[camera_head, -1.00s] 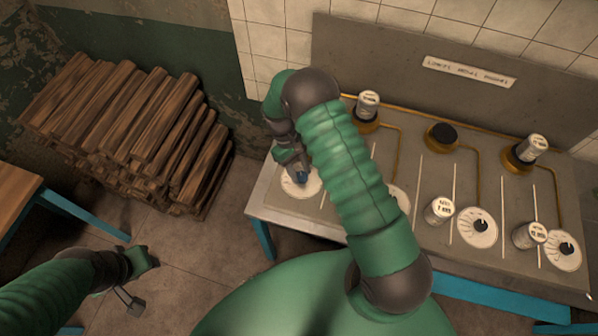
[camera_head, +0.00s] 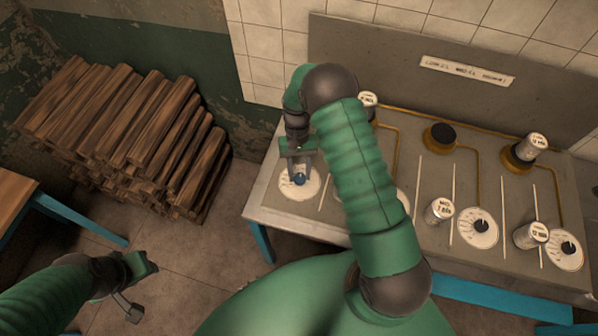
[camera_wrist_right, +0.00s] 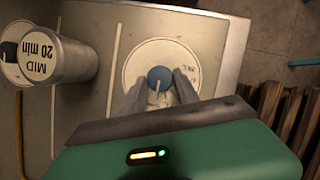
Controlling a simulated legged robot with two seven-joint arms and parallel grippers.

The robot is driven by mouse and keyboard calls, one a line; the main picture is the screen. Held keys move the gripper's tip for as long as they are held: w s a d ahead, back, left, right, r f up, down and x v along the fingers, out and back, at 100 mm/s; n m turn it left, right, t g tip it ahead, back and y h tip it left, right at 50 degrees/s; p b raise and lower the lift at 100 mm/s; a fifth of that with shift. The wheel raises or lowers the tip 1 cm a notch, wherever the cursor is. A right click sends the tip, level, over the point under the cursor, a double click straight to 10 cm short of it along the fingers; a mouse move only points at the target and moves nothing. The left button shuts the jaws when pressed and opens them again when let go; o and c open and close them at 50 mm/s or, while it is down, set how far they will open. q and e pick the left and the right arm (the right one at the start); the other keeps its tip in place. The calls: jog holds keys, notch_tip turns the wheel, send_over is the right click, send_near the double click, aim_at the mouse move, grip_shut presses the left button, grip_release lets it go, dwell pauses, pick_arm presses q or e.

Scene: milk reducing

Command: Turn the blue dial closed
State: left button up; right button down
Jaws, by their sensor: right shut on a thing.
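The blue dial (camera_head: 299,179) sits on a round white plate (camera_head: 288,190) at the left end of the grey metal table. In the right wrist view the dial (camera_wrist_right: 160,76) shows a light pointer line that runs down and slightly left. My right gripper (camera_head: 297,172) is over the dial, with one finger on each side of it. In the right wrist view the gripper (camera_wrist_right: 159,88) is shut on the dial. My left gripper (camera_head: 140,285) hangs low at the left, over the floor and away from the table.
Two more round plates with black dials (camera_head: 481,226) (camera_head: 568,248) and labelled cans (camera_head: 438,211) (camera_head: 530,235) stand to the right. A can marked "MID 20 min" (camera_wrist_right: 65,60) is close by. My right arm hides part of the table. Stacked logs (camera_head: 130,135) lie left.

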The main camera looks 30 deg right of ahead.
jog(key=shift+w, duration=0.1)
dwell(0.3)
jog(key=c, duration=0.9)
grip_release()
jog(key=b+v, duration=0.2)
jog(key=v, duration=1.4)
jog(key=shift+w+d+r, duration=0.2)
jog(key=shift+d+r, duration=0.05)
jog(key=shift+r, duration=0.05)
